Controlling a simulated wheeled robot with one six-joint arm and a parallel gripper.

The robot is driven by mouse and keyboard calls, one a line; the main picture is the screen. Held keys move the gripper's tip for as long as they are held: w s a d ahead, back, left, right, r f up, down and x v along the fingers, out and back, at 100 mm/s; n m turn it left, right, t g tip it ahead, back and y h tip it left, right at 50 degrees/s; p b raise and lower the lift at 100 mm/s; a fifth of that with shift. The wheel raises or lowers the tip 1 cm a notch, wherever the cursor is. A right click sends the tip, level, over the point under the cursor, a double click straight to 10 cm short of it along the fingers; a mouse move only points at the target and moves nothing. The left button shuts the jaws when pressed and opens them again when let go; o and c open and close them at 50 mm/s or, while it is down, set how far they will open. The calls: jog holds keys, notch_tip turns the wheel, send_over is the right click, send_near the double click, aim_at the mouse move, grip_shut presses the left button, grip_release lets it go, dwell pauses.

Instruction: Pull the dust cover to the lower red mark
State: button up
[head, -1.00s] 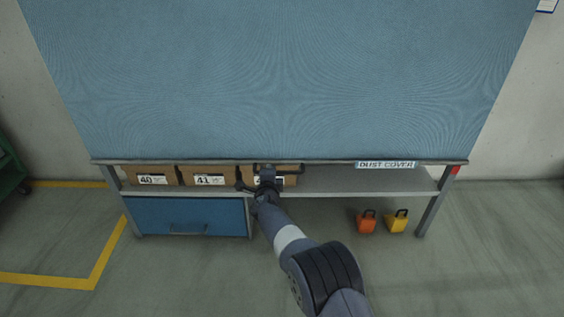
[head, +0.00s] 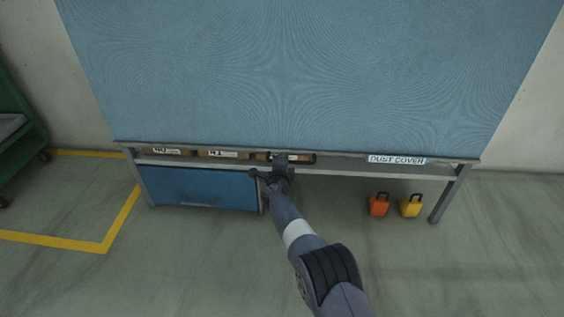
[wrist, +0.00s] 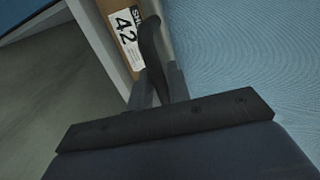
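The blue dust cover (head: 300,80) hangs over the front of the bench, with a grey bottom bar and a "DUST COVER" label (head: 397,160) in the head view. Its dark handle (head: 313,158) is on the bar near the middle and also shows in the wrist view (wrist: 150,40). My gripper (head: 280,160) is at this handle; in the wrist view its fingers (wrist: 160,90) are closed around the handle. The bar now hangs across the shoe boxes. No red mark shows now; the right end of the bar is over the upper right leg.
Several shoe boxes (head: 222,154) sit on the shelf, partly hidden by the cover. A blue drawer (head: 200,188) is below left. Orange (head: 378,206) and yellow (head: 411,207) padlock-shaped items stand on the floor. A green cart (head: 15,120) is at the left.

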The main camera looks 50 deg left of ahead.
jog(key=shift+o, duration=1.1)
jog(key=shift+s+r, duration=0.1)
jog(key=shift+r, duration=0.05)
jog(key=p+v, duration=0.3)
jog(key=v, duration=0.7)
jog(key=shift+s+d+p, duration=0.15)
jog(key=shift+d+p, duration=0.15)
jog(key=shift+p, duration=0.05)
jog(key=shift+b+x, duration=1.85)
jog(key=shift+x, duration=3.5)
